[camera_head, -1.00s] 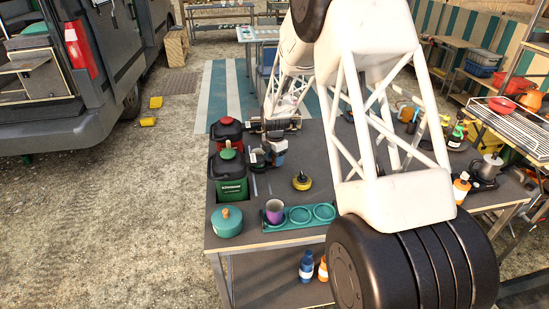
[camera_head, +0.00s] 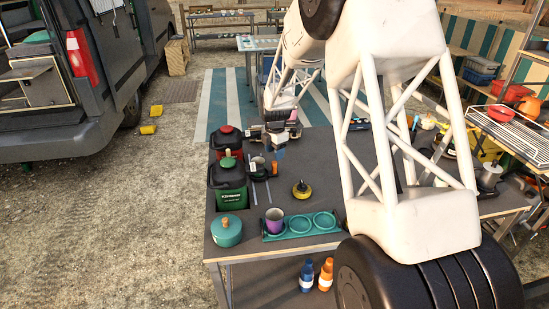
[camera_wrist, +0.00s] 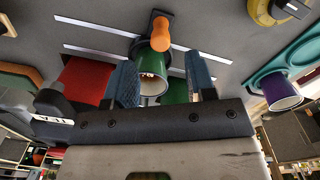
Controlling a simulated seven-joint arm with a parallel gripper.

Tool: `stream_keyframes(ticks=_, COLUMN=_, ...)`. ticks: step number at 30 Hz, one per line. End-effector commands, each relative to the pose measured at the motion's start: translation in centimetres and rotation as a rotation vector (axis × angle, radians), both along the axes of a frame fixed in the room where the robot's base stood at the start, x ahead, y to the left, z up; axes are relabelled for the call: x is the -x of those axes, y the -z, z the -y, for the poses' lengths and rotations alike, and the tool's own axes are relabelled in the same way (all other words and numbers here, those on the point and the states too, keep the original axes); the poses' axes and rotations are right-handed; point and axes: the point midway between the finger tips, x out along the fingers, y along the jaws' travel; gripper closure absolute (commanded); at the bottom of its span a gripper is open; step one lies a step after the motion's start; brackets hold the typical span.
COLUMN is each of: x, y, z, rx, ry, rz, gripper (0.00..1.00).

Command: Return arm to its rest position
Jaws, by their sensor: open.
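My white arm crosses the right half of the head view. My gripper (camera_head: 279,152) is over the back left of the dark table (camera_head: 235,258). In the wrist view my gripper (camera_wrist: 163,78) has its two blue fingers spread apart, with nothing clasped. A green cup (camera_wrist: 153,75) with an orange-handled item (camera_wrist: 160,33) beside it on a dark base shows beyond and between the fingers. The same green cup (camera_head: 257,165) stands near the green canister in the head view. I cannot tell its exact distance from the fingers.
A red canister (camera_head: 226,139), a green canister (camera_head: 228,182) and a teal pot (camera_head: 226,231) line the table's left side. A purple cup (camera_head: 274,220) sits in a teal tray (camera_head: 300,234). A yellow-black round item (camera_head: 301,189) stands behind it. Open ground lies left of the table.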

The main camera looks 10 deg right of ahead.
Motion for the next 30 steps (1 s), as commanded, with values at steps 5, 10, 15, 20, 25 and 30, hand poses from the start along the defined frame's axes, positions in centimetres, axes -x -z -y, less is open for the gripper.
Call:
stream_keyframes(ticks=5, x=0.0, y=-0.6, z=0.0, rx=0.0, ry=0.0, rz=0.0, gripper=0.49)
stream_keyframes(ticks=10, x=0.0, y=-0.6, z=0.0, rx=0.0, ry=0.0, rz=0.0, gripper=0.49)
stream_keyframes(ticks=15, x=0.1, y=-0.7, z=0.0, rx=0.0, ry=0.002, rz=0.0, gripper=0.49)
stream_keyframes(ticks=20, x=0.7, y=-1.4, z=0.1, rx=0.0, ry=0.028, rz=0.003, gripper=0.49)
stream_keyframes(ticks=25, x=2.5, y=-3.5, z=0.4, rx=-0.002, ry=0.107, rz=0.011, gripper=0.49)
stream_keyframes(ticks=30, x=5.3, y=-6.5, z=0.7, rx=-0.006, ry=0.233, rz=0.025, gripper=0.49)
